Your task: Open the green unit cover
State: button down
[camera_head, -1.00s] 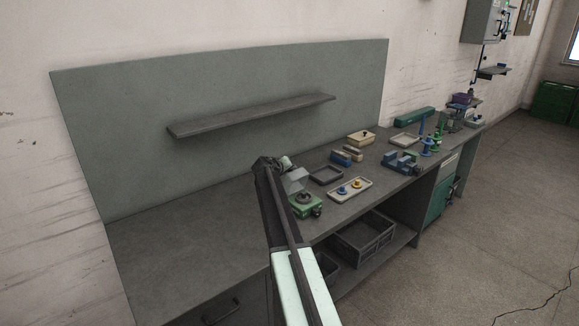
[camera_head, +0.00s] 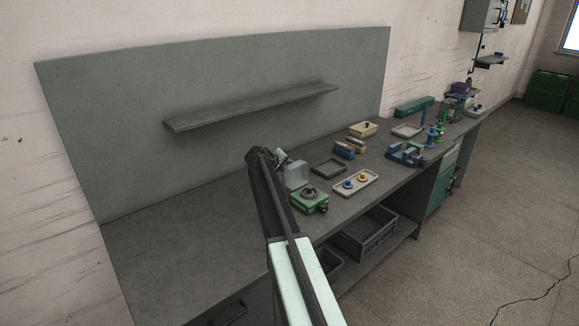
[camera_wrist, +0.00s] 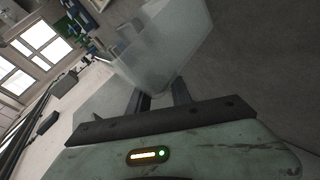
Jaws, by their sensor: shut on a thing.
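The green unit (camera_head: 310,201) sits on the bench, with a dark round part on its top that shows uncovered. Its clear, greyish cover (camera_head: 296,174) stands raised, close to upright, at the unit's back edge. My gripper (camera_head: 284,160) is at the cover's upper left, partly hidden behind my dark arm link. In the wrist view the translucent cover (camera_wrist: 165,45) fills the upper middle, and my gripper (camera_wrist: 162,97) is shut on its edge. The exact contact of the fingertips is hard to make out.
A dark empty tray (camera_head: 329,167) and a pale tray (camera_head: 355,183) with a blue and a yellow part lie right of the unit. A blue fixture (camera_head: 406,154) stands farther right. A shelf (camera_head: 250,106) juts from the back panel. The bench's left side is clear.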

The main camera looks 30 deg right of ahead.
jog(key=shift+f, duration=0.35)
jog(key=c, duration=1.2)
grip_release()
jog(key=shift+c, duration=0.2)
jog(key=shift+w+f, duration=0.15)
jog(key=shift+a+r, duration=0.2)
jog(key=shift+r, duration=0.15)
jog(key=p+v, duration=0.4)
jog(key=v, duration=0.3)
jog(key=shift+a, duration=0.15)
